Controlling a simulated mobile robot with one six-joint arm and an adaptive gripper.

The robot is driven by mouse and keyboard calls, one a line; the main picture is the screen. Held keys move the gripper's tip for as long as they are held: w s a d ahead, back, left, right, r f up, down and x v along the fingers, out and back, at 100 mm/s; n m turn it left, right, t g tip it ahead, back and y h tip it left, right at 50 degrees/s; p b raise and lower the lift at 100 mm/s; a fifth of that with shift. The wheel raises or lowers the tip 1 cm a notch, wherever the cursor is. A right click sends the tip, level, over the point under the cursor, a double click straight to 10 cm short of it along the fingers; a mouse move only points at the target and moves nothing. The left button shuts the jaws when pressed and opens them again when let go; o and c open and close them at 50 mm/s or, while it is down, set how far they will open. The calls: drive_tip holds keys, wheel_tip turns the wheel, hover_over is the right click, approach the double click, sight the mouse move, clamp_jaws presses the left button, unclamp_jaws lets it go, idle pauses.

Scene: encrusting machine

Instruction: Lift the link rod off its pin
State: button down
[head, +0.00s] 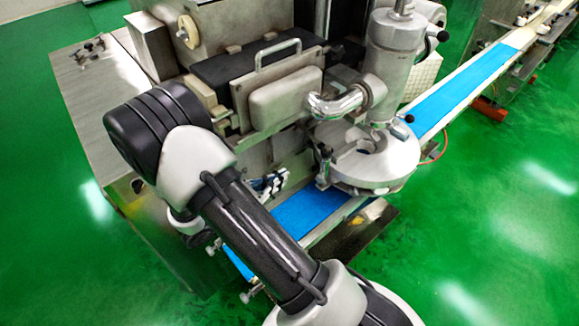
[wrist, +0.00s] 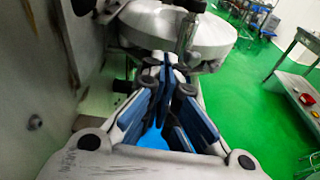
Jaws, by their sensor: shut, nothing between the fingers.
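A short dark upright piece (head: 325,162) stands at the left edge of the round metal head of the machine. It may be the link rod, but I cannot tell it surely from its pin. In the wrist view an upright rod-like part (wrist: 186,34) stands in front of the round head, just beyond my fingertips. My gripper (wrist: 168,68) is shut and empty, its blue-padded fingers meeting below that part. In the head view my gripper (head: 277,181) shows small, left of the round head and above the blue belt, partly hidden by my arm.
The round metal head (head: 372,160) overhangs the blue belt (head: 305,210). A steel machine body (wrist: 28,80) stands close on the left of the wrist view. A curved metal pipe (head: 335,104) sits above. Green floor (head: 480,215) is open on the right.

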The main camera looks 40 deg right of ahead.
drive_tip(key=d+r+b, duration=0.2)
drive_tip(key=d, duration=0.8)
drive_tip(key=shift+w+d+b, duration=0.25)
drive_tip(key=shift+d+b, duration=0.1)
